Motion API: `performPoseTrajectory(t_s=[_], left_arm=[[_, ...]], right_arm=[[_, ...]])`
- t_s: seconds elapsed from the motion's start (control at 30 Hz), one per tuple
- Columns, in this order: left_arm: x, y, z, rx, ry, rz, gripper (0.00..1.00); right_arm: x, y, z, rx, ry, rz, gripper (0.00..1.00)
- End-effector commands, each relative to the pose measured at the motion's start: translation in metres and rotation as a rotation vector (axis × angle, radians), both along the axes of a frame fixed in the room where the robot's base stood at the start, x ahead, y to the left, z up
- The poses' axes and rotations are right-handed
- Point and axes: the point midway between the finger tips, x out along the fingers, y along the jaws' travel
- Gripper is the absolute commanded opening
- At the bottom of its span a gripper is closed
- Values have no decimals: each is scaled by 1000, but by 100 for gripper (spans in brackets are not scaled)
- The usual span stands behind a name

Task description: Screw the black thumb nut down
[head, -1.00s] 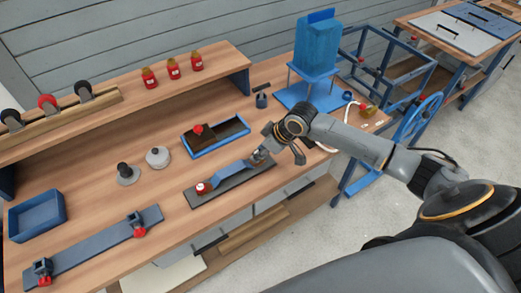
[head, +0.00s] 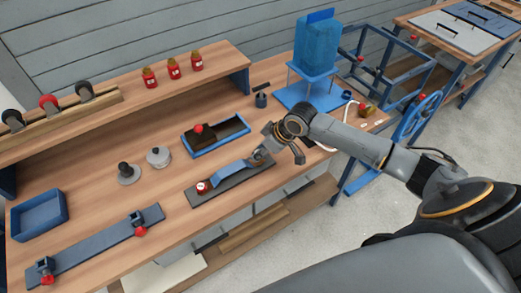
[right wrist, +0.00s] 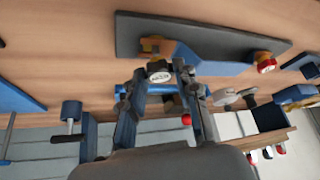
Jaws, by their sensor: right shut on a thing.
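A dark base plate (head: 236,187) lies near the front of the bench with a blue strip (head: 228,175) on it. A red knob (head: 201,187) sits at the strip's left end; it also shows in the right wrist view (right wrist: 265,62). My right gripper (head: 260,157) is at the plate's right end. In the right wrist view the gripper (right wrist: 158,74) is shut on the black thumb nut (right wrist: 159,75), which has a pale top and sits by an orange-yellow piece (right wrist: 152,46). The nut is hidden by the gripper in the head view. My left gripper is not in view.
A blue tray (head: 218,147) with a dark block stands behind the plate. A long blue-grey bar (head: 92,250) with red knobs lies front left. A black-knobbed disc (head: 128,175) and a blue bin (head: 38,216) stand left. A blue stand (head: 300,100) rises behind my right arm.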

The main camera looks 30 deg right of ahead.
Motion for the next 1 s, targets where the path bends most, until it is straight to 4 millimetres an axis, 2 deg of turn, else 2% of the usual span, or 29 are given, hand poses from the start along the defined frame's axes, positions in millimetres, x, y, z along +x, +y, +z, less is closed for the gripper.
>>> performPoseTrajectory(t_s=[0.4, 1.0], left_arm=[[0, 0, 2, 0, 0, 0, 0], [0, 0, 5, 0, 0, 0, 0]], right_arm=[[0, 0, -8, 0, 0, 0, 12], [0, 0, -7, 0, 0, 0, 12]])
